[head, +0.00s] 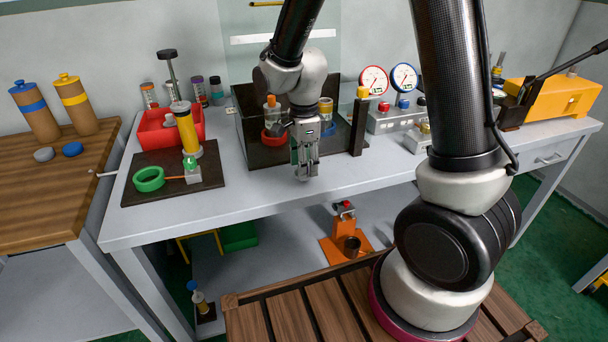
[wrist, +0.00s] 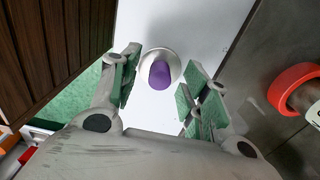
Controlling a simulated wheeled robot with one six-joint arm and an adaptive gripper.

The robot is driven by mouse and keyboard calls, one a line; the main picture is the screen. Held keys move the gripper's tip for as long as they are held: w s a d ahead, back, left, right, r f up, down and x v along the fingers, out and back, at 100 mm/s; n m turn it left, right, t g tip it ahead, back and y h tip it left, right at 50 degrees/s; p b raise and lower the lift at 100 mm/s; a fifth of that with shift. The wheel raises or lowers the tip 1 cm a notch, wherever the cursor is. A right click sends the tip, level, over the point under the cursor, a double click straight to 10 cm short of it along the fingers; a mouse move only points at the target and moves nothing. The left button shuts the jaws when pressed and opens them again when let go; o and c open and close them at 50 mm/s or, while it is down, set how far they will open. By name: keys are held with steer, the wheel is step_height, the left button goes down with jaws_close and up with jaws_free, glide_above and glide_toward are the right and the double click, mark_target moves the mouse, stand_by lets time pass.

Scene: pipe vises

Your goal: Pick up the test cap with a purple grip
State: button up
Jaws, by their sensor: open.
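The test cap is a pale round disc with a purple grip (wrist: 159,75). In the wrist view it stands on the light grey bench top (wrist: 205,35), near the bench's front edge. My gripper (wrist: 160,82) is open, with its green-padded fingers on the left and right of the cap in the picture. The purple grip shows in the gap between them, and I see no finger touching it. In the head view my gripper (head: 306,168) points down over the front of the bench, and it hides the cap there.
A dark mat (head: 135,194) with a green ring lies to the left, before a red bin (head: 150,130). Gauges (head: 373,80) stand at the right rear. Bench front right of my gripper is clear.

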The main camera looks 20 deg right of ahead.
steer(key=shift+f, duration=0.4)
steer(key=c, duration=0.9)
steer(key=shift+r, duration=0.1)
